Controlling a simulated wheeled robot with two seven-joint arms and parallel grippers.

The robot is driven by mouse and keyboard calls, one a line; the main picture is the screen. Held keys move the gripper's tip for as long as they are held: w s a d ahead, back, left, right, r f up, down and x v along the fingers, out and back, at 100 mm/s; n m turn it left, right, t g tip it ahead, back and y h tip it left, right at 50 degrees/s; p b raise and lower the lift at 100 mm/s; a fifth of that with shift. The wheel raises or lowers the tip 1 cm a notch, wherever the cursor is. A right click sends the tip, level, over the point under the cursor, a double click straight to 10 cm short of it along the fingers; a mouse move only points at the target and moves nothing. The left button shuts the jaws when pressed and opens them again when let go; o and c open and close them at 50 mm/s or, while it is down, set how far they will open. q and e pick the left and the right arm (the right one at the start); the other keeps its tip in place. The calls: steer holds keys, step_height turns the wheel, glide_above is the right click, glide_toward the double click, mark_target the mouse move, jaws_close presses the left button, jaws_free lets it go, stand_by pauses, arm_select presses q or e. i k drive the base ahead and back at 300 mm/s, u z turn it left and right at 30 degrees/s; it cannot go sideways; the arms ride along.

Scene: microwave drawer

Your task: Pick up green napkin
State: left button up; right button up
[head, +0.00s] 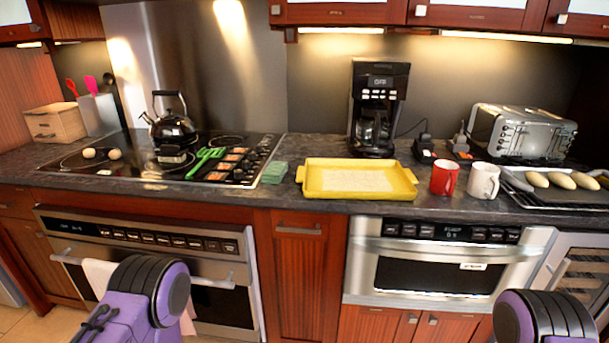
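The green napkin (274,172) lies on the dark countertop as a small folded stack. It sits between the right edge of the cooktop and the yellow tray (305,190), with a narrow gap to each. Purple and black parts of my two arms show at the bottom of the head view, one left of centre and one at the right. Neither gripper's fingers are in view.
The cooktop (60,172) holds a black kettle (174,128) and green utensils (206,158). A coffee maker (377,105), red mug (445,177), white mug (483,181) and toaster (522,133) stand to the right. Oven (150,262) and microwave drawer (438,272) handles protrude below the counter.

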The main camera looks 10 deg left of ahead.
mark_target(275, 171)
steer(key=u, duration=2.3)
steer(key=i, duration=1.95)
steer(key=z, duration=2.55)
